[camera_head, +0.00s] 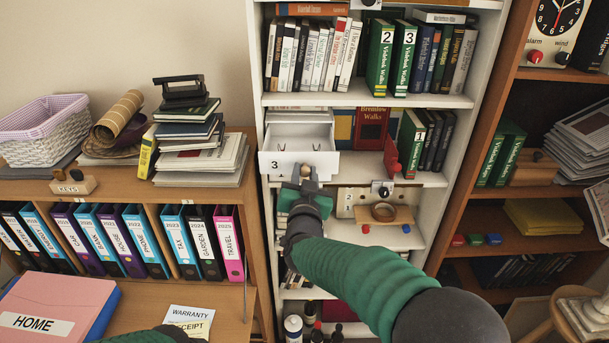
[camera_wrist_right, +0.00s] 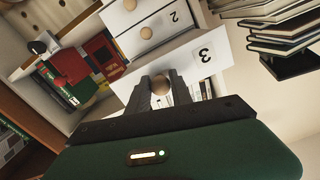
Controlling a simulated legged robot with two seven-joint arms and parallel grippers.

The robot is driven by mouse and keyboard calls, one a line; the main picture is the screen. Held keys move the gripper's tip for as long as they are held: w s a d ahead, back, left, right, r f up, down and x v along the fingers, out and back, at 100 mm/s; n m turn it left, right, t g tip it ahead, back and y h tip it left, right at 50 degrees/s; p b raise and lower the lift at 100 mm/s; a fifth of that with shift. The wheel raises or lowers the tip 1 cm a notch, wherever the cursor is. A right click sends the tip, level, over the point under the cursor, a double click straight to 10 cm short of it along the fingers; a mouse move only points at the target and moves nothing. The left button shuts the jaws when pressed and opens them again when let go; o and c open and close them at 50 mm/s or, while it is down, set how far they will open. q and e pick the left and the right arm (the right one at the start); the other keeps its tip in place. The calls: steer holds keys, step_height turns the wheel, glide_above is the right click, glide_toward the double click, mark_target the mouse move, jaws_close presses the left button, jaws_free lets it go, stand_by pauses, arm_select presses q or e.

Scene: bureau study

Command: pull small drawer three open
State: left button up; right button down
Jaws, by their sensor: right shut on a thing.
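Small drawer three (camera_head: 272,165) is white with a "3" on its front, and sticks out of the white shelf unit with its inside showing from above. In the right wrist view its front (camera_wrist_right: 190,62) stands out past the drawer marked 2 (camera_wrist_right: 165,22). My right gripper (camera_head: 306,178) is at the drawer's front. In the wrist view its two fingers (camera_wrist_right: 163,88) are shut on the round wooden knob (camera_wrist_right: 159,82). Thin items lie inside the drawer, too small to name. My left gripper is out of view; only a bit of green arm shows at the bottom.
Right of the drawer stand a red book (camera_head: 371,124) and green books (camera_head: 409,135). Left is a low bookcase with binders (camera_head: 178,240) and a book stack (camera_head: 200,160). Space before the drawer holds only my arm.

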steer(key=shift+r, duration=0.2)
steer(key=shift+w+f, duration=0.1)
steer(key=shift+w, duration=0.1)
steer(key=c, duration=1.5)
jaws_free()
steer(key=o, duration=0.4)
steer(key=shift+s, duration=0.25)
steer(key=shift+c, duration=0.2)
steer(key=shift+f, duration=0.1)
steer(key=shift+s, duration=0.2)
steer(key=s+b, duration=0.2)
steer(key=s, duration=1.4)
steer(key=shift+b, duration=0.3)
steer(key=shift+s, duration=0.1)
